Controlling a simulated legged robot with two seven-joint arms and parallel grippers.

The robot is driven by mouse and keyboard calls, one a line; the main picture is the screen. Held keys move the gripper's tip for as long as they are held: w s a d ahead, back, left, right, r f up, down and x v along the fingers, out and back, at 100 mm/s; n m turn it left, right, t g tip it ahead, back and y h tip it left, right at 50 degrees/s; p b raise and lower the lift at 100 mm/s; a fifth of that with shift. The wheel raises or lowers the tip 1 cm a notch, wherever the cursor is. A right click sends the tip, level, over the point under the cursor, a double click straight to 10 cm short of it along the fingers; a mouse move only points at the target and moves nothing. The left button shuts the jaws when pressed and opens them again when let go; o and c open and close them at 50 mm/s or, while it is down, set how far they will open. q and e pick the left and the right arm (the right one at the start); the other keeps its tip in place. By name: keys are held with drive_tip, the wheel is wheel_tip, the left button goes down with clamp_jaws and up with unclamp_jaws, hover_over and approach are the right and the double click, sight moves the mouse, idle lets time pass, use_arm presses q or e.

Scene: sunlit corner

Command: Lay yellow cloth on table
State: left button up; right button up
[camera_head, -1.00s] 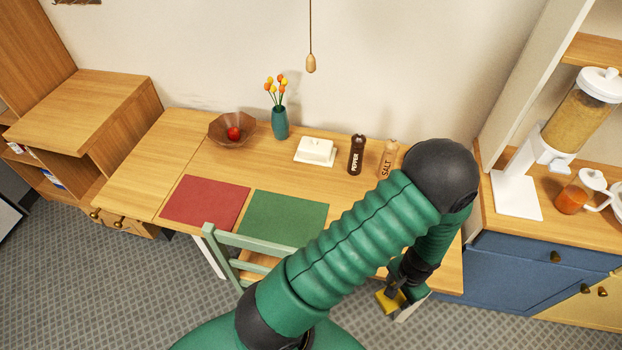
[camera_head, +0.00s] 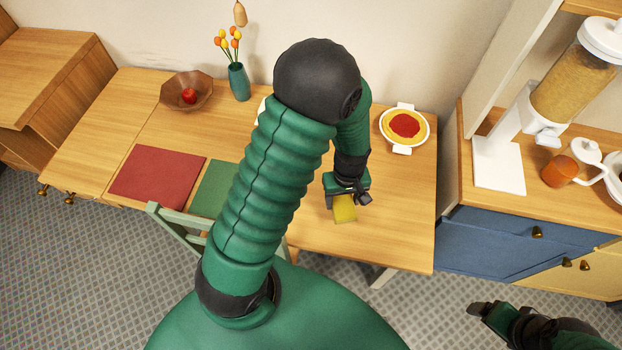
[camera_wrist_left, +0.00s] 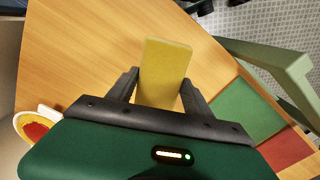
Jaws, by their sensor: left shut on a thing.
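The yellow cloth (camera_head: 345,209) is a small flat rectangle in my left gripper (camera_head: 346,197), over the right part of the wooden table (camera_head: 405,215). I cannot tell whether its lower edge touches the table. In the left wrist view the cloth (camera_wrist_left: 165,72) sticks out from between the two dark fingers of the left gripper (camera_wrist_left: 163,92), which are shut on it. My right gripper (camera_head: 482,311) is low at the right, over the floor; its jaws are too dark to read.
A white dish with red filling (camera_head: 404,126) stands behind the cloth. Red (camera_head: 157,177) and green (camera_head: 212,187) mats lie left, by a green chair (camera_head: 180,225). A bowl (camera_head: 187,91) and vase (camera_head: 238,82) stand at the back. Table around the cloth is bare.

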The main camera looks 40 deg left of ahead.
use_arm(q)
wheel_tip(320, 180, down, 10)
drive_tip(key=shift+r, duration=0.1)
drive_tip(key=o, duration=1.3)
